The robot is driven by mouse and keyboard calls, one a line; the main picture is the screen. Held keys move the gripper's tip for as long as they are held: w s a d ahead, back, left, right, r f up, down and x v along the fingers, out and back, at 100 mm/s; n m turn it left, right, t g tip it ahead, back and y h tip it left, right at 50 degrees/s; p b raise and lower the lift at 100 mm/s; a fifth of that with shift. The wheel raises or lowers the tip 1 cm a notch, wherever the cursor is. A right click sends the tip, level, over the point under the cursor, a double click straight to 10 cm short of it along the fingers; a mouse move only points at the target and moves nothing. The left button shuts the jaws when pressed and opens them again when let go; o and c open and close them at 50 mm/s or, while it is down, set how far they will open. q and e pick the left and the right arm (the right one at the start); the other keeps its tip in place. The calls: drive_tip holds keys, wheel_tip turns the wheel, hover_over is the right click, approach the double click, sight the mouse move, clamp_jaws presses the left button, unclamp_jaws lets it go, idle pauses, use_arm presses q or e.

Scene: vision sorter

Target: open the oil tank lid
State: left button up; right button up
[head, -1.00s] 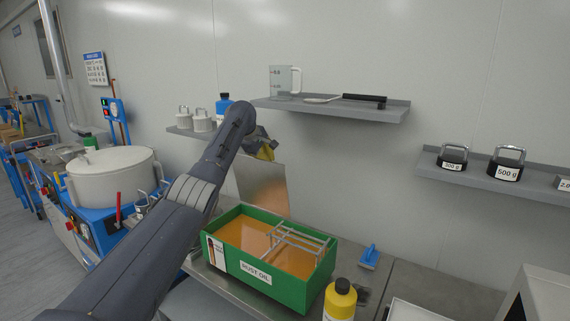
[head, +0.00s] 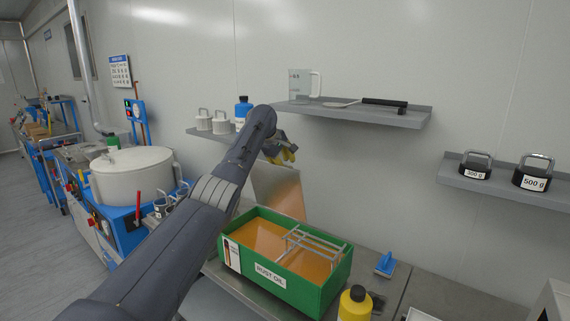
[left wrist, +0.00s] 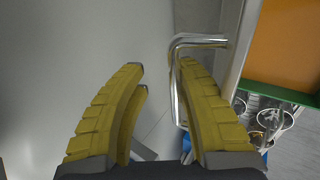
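The oil tank is a green box (head: 318,298) labelled RUST OIL, holding orange oil with a metal rack in it. Its lid (head: 278,192) is a metal plate standing raised and tilted at the tank's back edge, reflecting orange. My left gripper (head: 283,153) is at the top of the lid, with yellow fingers. In the left wrist view the fingers (left wrist: 160,75) are apart. A bent chrome handle (left wrist: 200,41) runs down close beside the right finger; whether they touch I cannot tell. The green tank edge (left wrist: 285,98) shows at the right. My right gripper is not in view.
A shelf (head: 375,115) with a jug and a pan-like tool is above the tank; another shelf (head: 500,190) holds weights. A yellow bottle (head: 354,305) and a blue-handled tool (head: 385,264) are right of the tank. A white drum machine (head: 132,175) stands left.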

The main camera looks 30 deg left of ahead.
use_arm(q)
drive_tip(key=shift+f, duration=0.4)
drive_tip(key=shift+v, duration=6.4)
drive_tip(key=shift+w, duration=0.2)
drive_tip(key=shift+r, duration=0.1)
